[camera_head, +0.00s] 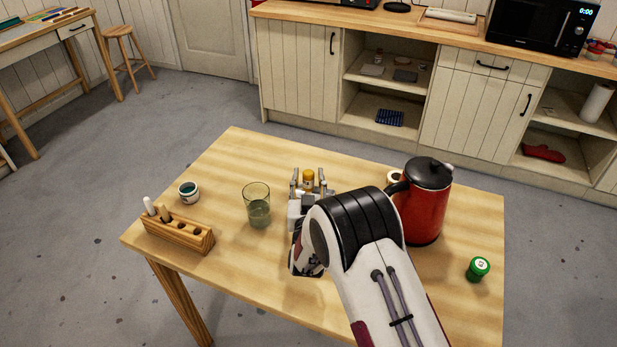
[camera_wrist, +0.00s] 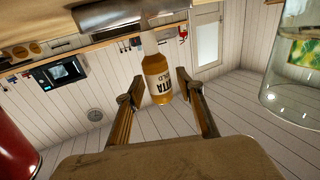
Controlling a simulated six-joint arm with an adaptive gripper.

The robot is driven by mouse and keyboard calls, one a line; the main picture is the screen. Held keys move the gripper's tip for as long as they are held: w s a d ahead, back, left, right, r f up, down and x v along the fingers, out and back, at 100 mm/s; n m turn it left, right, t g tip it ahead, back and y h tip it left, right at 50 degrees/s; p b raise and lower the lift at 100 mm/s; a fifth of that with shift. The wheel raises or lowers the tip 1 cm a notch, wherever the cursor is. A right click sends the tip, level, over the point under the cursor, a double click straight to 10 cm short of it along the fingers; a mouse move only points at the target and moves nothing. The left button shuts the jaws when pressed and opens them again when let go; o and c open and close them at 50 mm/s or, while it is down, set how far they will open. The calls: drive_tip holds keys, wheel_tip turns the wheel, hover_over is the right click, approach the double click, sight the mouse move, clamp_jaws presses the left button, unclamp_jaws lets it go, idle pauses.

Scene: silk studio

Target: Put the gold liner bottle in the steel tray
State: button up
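The gold liner bottle (camera_head: 308,178) shows its amber part between the fingertips of my gripper (camera_head: 308,184). In the wrist view the amber bottle (camera_wrist: 158,80), with part of a label, lies between the two fingers (camera_wrist: 157,88), with a gap on each side. My gripper is open, and the bottle does not touch either finger there. A shiny grey metal edge (camera_wrist: 125,14) crosses the top of the wrist view behind the bottle; I cannot tell whether it is the steel tray. My arm hides part of the table in the head view.
A greenish glass (camera_head: 257,208) stands close left of my gripper. A wooden rack (camera_head: 177,232) and a small teal jar (camera_head: 188,192) are at the left. The table's (camera_head: 235,160) back left is clear.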

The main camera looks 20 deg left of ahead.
drive_tip(key=shift+r, duration=0.2)
drive_tip(key=v, duration=1.2)
idle(0.5)
drive_tip(key=shift+f, duration=0.1)
drive_tip(key=shift+w+d, duration=0.1)
idle(0.6)
drive_tip(key=w+d+r+m+g+h, duration=0.1)
drive_tip(key=w+d+r, duration=0.1)
drive_tip(key=d+r, duration=0.25)
drive_tip(key=w+d+r+m+g, duration=0.1)
drive_tip(key=w+d+r+g, duration=0.15)
drive_tip(key=r, duration=0.25)
drive_tip(key=s+d+r+g+h, duration=0.1)
drive_tip(key=s+d+r, duration=0.1)
drive_tip(key=d+r, duration=0.35)
drive_tip(key=s+d+r+g+h, duration=0.1)
drive_tip(key=s+d+r, duration=0.15)
drive_tip(key=d, duration=0.55)
drive_tip(key=s+d+r+m+g+h, duration=0.1)
drive_tip(key=s+d+g+h, duration=0.1)
drive_tip(key=s+d, duration=0.9)
drive_tip(key=s+d+r+m+g+h, duration=0.1)
drive_tip(key=s+d+g, duration=0.2)
drive_tip(key=s+d, duration=0.7)
drive_tip(key=s, duration=0.9)
drive_tip(key=shift+d+r+m+h, duration=0.3)
drive_tip(key=shift+d+r+h, duration=0.05)
drive_tip(key=shift+d+h, duration=0.05)
